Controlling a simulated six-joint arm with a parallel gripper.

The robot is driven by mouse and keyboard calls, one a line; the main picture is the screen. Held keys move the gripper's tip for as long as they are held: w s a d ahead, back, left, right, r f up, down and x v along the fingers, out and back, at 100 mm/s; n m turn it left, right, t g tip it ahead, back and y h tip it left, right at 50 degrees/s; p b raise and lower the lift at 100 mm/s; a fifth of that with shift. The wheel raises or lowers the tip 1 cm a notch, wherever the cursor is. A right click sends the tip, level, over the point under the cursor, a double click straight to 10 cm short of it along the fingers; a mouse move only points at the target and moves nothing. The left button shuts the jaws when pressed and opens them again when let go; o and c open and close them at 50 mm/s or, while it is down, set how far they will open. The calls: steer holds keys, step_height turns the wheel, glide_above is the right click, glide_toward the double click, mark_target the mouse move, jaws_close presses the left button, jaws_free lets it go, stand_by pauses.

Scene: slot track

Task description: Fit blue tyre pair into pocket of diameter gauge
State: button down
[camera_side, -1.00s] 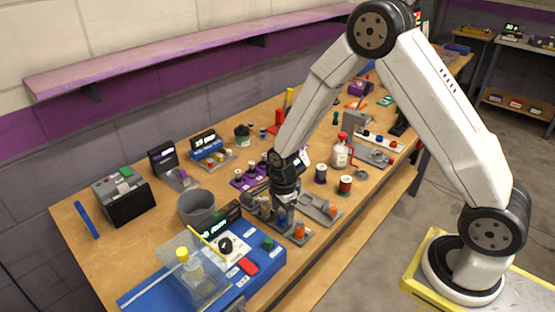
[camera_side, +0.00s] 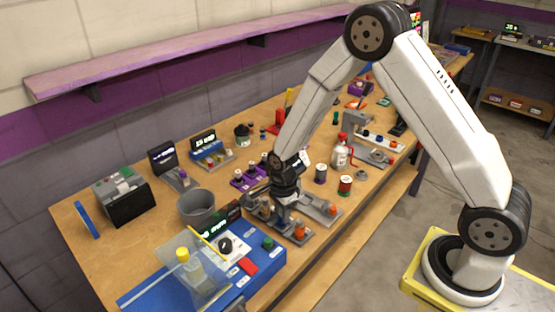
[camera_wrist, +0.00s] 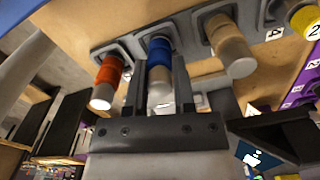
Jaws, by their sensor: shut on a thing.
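The blue tyre pair (camera_wrist: 159,51) shows in the wrist view between the two fingers of my gripper (camera_wrist: 160,78), which is shut on it. It has a pale, rounded end towards my gripper, and its other end is at a grey pocket. I cannot tell how deep it sits in that pocket. In the side view my gripper (camera_side: 284,205) is low over a grey plate (camera_side: 309,238), and the blue pair is mostly hidden there. I cannot tell for certain which grey plate is the diameter gauge.
An orange piece (camera_wrist: 107,76) stands close on one side of the blue pair, and a tan piece (camera_wrist: 229,45) on the other. A yellow piece (camera_wrist: 303,20) is farther right. A grey cup (camera_side: 196,208) and a blue tray (camera_side: 262,264) stand near my gripper.

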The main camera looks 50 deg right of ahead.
steer(key=shift+r, duration=0.15)
steer(key=shift+r, duration=0.7)
steer(key=s+r, duration=1.1)
steer(key=s, duration=0.3)
steer(key=shift+r, duration=0.15)
steer(key=shift+d, duration=0.15)
stand_by(0.4)
